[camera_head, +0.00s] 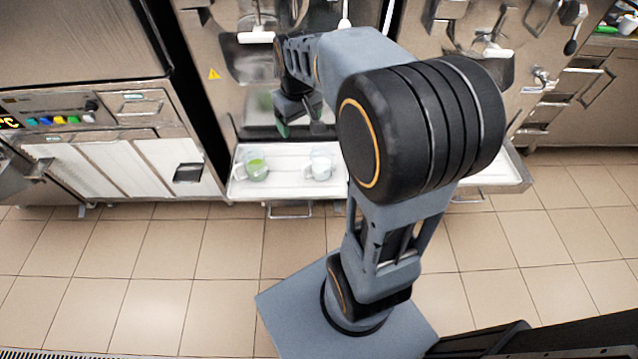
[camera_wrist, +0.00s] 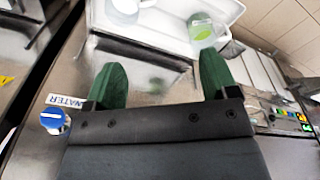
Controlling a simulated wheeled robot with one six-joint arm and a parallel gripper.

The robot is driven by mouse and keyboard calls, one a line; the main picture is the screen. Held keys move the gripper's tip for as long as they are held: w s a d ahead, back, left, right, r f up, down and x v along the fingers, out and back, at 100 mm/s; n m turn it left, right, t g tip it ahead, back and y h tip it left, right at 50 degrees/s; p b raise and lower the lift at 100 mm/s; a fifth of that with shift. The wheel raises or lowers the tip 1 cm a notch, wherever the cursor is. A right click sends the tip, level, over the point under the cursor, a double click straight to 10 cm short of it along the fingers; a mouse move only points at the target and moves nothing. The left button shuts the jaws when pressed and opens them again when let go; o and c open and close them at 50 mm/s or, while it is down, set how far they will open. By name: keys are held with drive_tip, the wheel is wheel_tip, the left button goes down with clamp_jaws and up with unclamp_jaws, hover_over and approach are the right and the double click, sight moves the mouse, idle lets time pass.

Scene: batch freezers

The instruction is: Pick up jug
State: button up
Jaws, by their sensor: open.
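Two clear jugs stand upright on a white tray (camera_head: 290,190) in front of the freezer. The left jug (camera_head: 257,170) has green contents, and the right jug (camera_head: 321,167) looks white or pale inside. My gripper (camera_head: 299,117) is open and empty, above and behind the jugs near the freezer front. In the wrist view its green fingertips (camera_wrist: 162,78) are spread wide with nothing between them. The jug with green contents also shows in the wrist view (camera_wrist: 203,31), beyond the fingertips and apart from them. Another jug is partly cut off at the top edge (camera_wrist: 128,8).
The steel freezer front (camera_head: 232,100) is close behind my gripper. A blue knob (camera_wrist: 53,120) beside a WATER label (camera_wrist: 66,103) is on the left in the wrist view. A cabinet with coloured buttons (camera_head: 75,120) stands left.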

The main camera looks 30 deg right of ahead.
drive_tip(key=w+d+f+g+b, duration=0.1)
drive_tip(key=w+d+f+b, duration=0.1)
drive_tip(key=f, duration=0.3)
drive_tip(key=w+d+f+b, duration=0.1)
drive_tip(key=f+b, duration=0.2)
drive_tip(key=f, duration=0.2)
drive_tip(key=b, duration=0.1)
hover_over(308, 163)
wheel_tip(308, 163, down, 7)
drive_tip(key=shift+s+a+f, duration=0.1)
drive_tip(key=shift+a, duration=0.05)
drive_tip(key=shift+w+f+b, duration=0.2)
drive_tip(key=shift+f+b, duration=0.65)
drive_tip(key=shift+f, duration=2.6)
drive_tip(key=shift+c, duration=0.5)
drive_tip(key=c, duration=1.1)
drive_tip(key=shift+r, duration=0.25)
